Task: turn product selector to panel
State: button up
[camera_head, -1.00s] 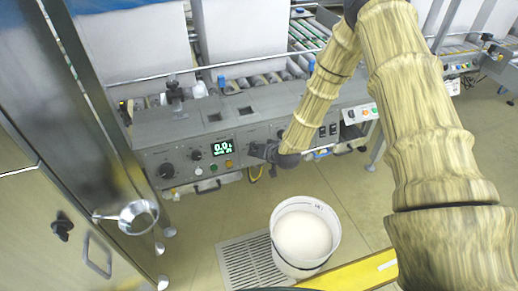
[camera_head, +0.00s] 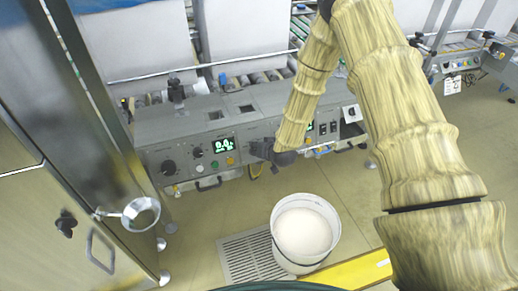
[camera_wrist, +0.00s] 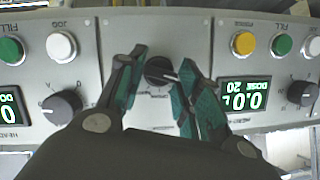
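A dark round knob (camera_wrist: 158,70) with a light pointer line sits on a grey panel in the wrist view, with small printed labels around it that I cannot read clearly. My gripper (camera_wrist: 163,62) has its teal-padded fingers on either side of this knob. The fingers are apart, with a gap visible beside the knob, and I see no clear grip on it. In the head view my gripper (camera_head: 272,152) is at the front face of the grey control box (camera_head: 180,142), hiding the knob there.
Displays (camera_wrist: 243,95), other knobs (camera_wrist: 62,107) and coloured push buttons (camera_wrist: 60,46) flank the knob. A white bucket (camera_head: 304,226) stands on the floor below. A steel cabinet (camera_head: 60,200) with a funnel (camera_head: 140,214) is at the left.

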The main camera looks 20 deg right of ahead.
jog(key=o, duration=0.4)
jog(key=shift+c, duration=0.2)
jog(key=v, duration=1.2)
jog(key=shift+s+f, duration=0.1)
jog(key=s+f+g+p, duration=0.3)
jog(key=s, duration=1)
jog(key=s+a+f+n+g+h+p, duration=0.1)
jog(key=s+f+g+p, duration=0.2)
jog(key=s, duration=1)
jog(key=s+f+g+p, duration=0.3)
jog(key=s+g+p, duration=0.1)
jog(key=s, duration=0.9)
jog(key=shift+a+n+h+p, duration=0.3)
jog(key=shift+a+n+p, duration=0.1)
jog(key=shift+p, duration=0.25)
